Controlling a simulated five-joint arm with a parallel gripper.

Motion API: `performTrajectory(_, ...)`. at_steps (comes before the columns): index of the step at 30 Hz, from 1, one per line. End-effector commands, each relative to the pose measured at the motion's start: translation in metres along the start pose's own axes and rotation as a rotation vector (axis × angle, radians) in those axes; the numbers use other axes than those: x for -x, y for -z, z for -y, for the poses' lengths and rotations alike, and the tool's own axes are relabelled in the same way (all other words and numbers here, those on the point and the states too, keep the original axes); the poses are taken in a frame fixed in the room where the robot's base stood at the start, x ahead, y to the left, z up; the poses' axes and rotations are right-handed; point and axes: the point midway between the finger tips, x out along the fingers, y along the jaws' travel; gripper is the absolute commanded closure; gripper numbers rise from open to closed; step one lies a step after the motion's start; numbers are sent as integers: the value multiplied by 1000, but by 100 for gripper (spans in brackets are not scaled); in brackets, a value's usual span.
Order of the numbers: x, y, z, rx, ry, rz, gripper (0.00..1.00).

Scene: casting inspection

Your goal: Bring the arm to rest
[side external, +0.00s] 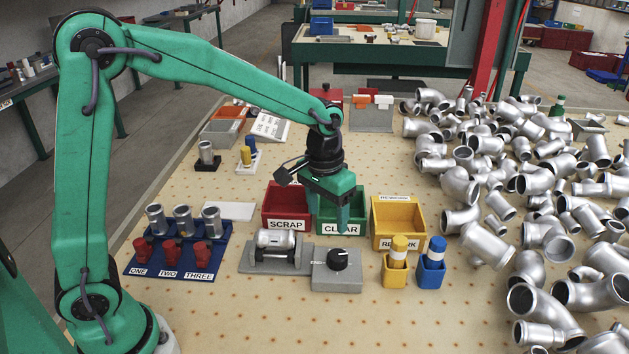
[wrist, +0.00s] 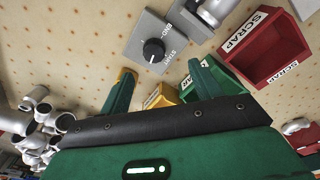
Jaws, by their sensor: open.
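My green arm reaches over the peg-holed table in the side external view. My gripper (side external: 338,218) hangs pointing down in front of the green CLEAR bin (side external: 356,205), behind the grey block with the black knob (side external: 338,260). In the wrist view my gripper (wrist: 162,75) shows two green fingers spread apart with nothing between them. The black knob (wrist: 153,49) on its grey block lies beyond the fingertips, beside the words END and START. I cannot tell the exact height of the fingertips above the table.
The red SCRAP bin (side external: 287,207) and yellow REWORK bin (side external: 398,218) flank the gripper. A pipe fitting lies on a grey cradle (side external: 276,262). A blue rack (side external: 160,262) holds upright fittings at left. Loose metal fittings (side external: 545,190) crowd the right.

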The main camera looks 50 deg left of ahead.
Motion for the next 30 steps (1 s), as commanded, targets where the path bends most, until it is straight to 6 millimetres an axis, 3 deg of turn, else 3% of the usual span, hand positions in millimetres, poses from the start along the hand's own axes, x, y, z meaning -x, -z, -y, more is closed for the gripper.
performTrajectory(6, 38, -26, 16, -2, -10, -73, 36)
performTrajectory(15, 75, -68, 36, -8, -16, -169, 36)
performTrajectory(30, 107, -143, 61, -17, -9, -332, 36)
